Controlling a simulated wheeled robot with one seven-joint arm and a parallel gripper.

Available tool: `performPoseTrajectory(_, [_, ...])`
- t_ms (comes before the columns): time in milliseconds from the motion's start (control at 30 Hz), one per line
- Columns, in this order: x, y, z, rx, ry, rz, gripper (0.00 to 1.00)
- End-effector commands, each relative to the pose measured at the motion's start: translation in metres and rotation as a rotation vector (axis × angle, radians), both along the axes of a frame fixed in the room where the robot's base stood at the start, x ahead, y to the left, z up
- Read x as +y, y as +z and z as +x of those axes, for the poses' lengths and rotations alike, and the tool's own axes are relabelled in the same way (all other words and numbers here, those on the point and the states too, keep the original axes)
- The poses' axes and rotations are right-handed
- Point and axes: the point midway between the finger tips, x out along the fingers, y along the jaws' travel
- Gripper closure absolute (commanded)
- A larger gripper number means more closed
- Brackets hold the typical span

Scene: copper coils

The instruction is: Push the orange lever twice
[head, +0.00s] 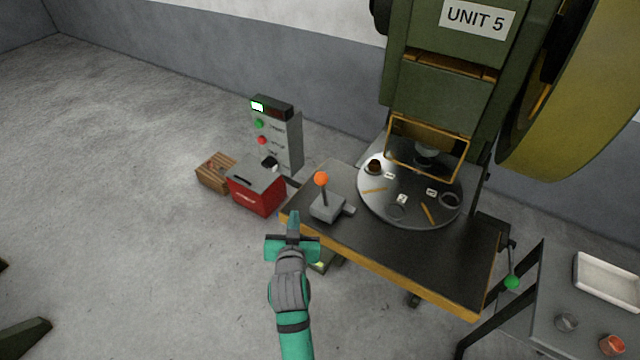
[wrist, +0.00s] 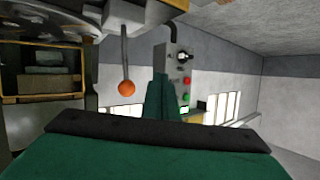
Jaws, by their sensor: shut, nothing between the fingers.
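The orange lever (head: 321,179) is an orange ball on a thin stem, rising from a small grey box (head: 327,207) at the left corner of the dark press table. It stands about upright in the head view. My gripper (head: 293,216) is shut and empty, just in front and to the left of the lever box, apart from the lever. In the wrist view the orange ball (wrist: 126,88) hangs to the left of my shut fingers (wrist: 161,98), with a gap between. The view is rolled over, so the stem runs upward from the ball.
The green press with a round plate (head: 375,210) holding small parts stands right of the lever. A grey control post (head: 285,140), red toolbox (head: 256,190) and wooden crate (head: 214,172) stand behind left. A side table with a white tray (head: 605,278) is at right.

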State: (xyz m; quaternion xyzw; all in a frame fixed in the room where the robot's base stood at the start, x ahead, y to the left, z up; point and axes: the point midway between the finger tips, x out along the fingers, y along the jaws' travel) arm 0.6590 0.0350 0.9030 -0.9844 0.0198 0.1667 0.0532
Motion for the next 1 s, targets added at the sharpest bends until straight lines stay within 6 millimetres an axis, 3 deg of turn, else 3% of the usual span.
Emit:
performPoseTrajectory(633, [-0.041,0.014,0.056,-0.001,-0.002,0.0,1.0])
performPoseTrajectory(1000, [-0.05,0.017,0.068,-0.001,-0.001,0.001,1.0])
